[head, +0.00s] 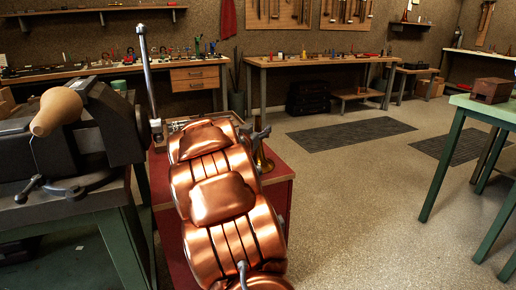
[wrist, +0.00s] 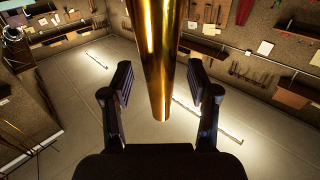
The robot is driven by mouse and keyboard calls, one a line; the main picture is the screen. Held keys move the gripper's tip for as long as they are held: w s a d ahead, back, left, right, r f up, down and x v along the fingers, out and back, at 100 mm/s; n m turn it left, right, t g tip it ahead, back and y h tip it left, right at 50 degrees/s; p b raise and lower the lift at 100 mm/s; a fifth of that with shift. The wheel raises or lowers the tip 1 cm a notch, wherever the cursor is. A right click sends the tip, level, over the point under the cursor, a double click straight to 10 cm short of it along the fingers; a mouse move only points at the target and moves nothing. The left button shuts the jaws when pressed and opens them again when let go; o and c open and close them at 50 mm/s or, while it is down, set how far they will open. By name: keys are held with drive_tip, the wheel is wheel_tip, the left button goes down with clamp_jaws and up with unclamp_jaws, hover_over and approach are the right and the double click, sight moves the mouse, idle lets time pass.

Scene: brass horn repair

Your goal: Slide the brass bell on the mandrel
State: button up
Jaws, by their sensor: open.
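The brass bell (head: 263,160) stands on the red-topped cabinet in the head view, flare down, partly hidden by my copper arm. In the wrist view the bell (wrist: 160,55) shows as a shiny brass tube, coming down from the top edge between the fingers. My gripper (wrist: 160,83) is open, one finger on each side of the tube, with a gap visible on both sides. In the head view the gripper is mostly hidden behind my arm. The mandrel appears to be the pale wooden rounded cone (head: 57,111) on the dark machine at the left, bare and pointing toward the front.
The dark machine (head: 95,130) stands on a green stand left of the red cabinet (head: 279,169). A tray (head: 226,118) of small items lies at the cabinet's back. A green table (head: 487,107) with a wooden box (head: 491,90) is at the right. Open floor lies between.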

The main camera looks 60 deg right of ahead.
drive_tip(key=shift+c, duration=0.5)
clamp_jaws()
